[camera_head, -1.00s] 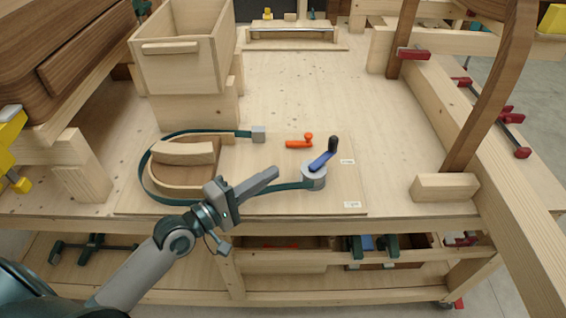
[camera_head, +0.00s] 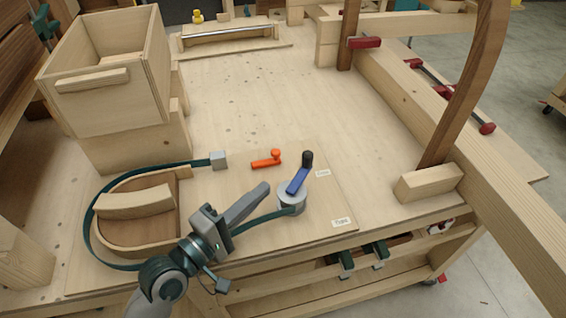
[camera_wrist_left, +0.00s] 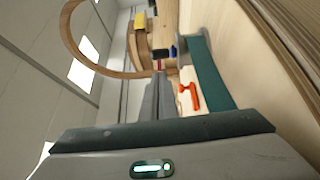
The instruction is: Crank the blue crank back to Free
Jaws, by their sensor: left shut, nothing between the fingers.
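The blue crank (camera_head: 299,181) sits on a grey round drum (camera_head: 291,198) on a thin board, with a black knob (camera_head: 307,157) at its far end. Its arm points up and slightly right, toward the upper of two small labels (camera_head: 323,173). The lower label (camera_head: 341,222) seems to read "Tight". A green strap (camera_head: 262,219) runs from the drum around a curved wooden form (camera_head: 137,205). My left gripper (camera_head: 266,187) is shut and empty, its fingertips just left of the drum, apart from the crank. The left wrist view also shows its fingers (camera_wrist_left: 158,95). My right gripper is not in view.
An orange lever (camera_head: 266,162) stands on the board left of the crank knob. A grey block (camera_head: 219,159) ends the strap. A wooden box (camera_head: 110,80) stands at back left. A curved chair leg in a block (camera_head: 430,183) is at right. The bench middle is clear.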

